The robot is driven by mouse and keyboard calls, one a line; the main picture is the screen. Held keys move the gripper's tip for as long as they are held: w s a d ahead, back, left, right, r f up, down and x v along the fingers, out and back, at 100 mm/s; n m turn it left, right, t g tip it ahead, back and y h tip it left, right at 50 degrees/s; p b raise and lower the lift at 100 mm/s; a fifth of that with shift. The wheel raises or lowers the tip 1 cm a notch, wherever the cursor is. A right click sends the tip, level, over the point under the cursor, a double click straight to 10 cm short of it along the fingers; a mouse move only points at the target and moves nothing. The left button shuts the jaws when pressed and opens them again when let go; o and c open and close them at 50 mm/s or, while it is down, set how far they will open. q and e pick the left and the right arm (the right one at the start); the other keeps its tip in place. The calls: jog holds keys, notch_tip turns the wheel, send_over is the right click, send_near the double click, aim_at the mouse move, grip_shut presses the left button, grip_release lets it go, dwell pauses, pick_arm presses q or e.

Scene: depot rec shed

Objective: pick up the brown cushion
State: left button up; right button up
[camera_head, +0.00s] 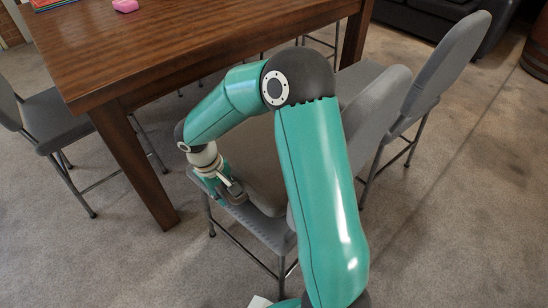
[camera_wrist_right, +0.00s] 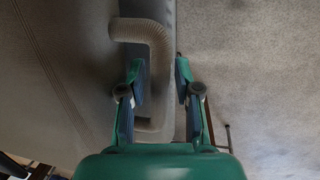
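The brown cushion (camera_head: 257,152), dull grey-brown, appears to lie on the seat of the near grey chair (camera_head: 262,228). My right arm hides part of it. My right gripper (camera_head: 234,192) is low over the seat's left edge, beside the cushion. In the right wrist view the gripper (camera_wrist_right: 160,75) is open, its fingers apart with nothing clearly held. A brownish surface with seam-like lines, likely the cushion (camera_wrist_right: 65,65), fills the left there. Contact between fingers and cushion cannot be told. My left gripper is not in view.
A beige ribbed bent tube (camera_wrist_right: 150,35) shows beyond the fingers. A wooden table (camera_head: 190,45) stands behind, with a pink item (camera_head: 125,5) on top. Other grey chairs stand left (camera_head: 50,118) and right (camera_head: 450,65). Carpet (camera_head: 460,225) is clear at right.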

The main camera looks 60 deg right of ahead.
grip_shut()
